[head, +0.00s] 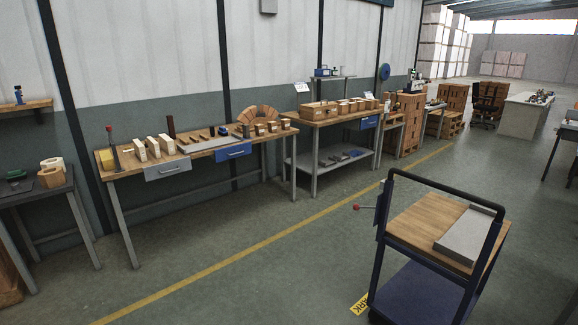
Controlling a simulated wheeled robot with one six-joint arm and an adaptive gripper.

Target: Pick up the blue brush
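I cannot clearly make out a blue brush in the head view. A small blue object (18,94) stands upright on the wall shelf at the far left; it is too small to tell what it is. Another small blue item (222,131) lies near the back of the long wooden workbench (130,165), and its shape is unclear. My gripper is not in view.
A blue cart (418,215) with a wooden top and a grey tray (467,235) stands at the front right. More benches (330,118) line the wall. Open floor (250,285) lies between cart and benches, crossed by a yellow line (215,268).

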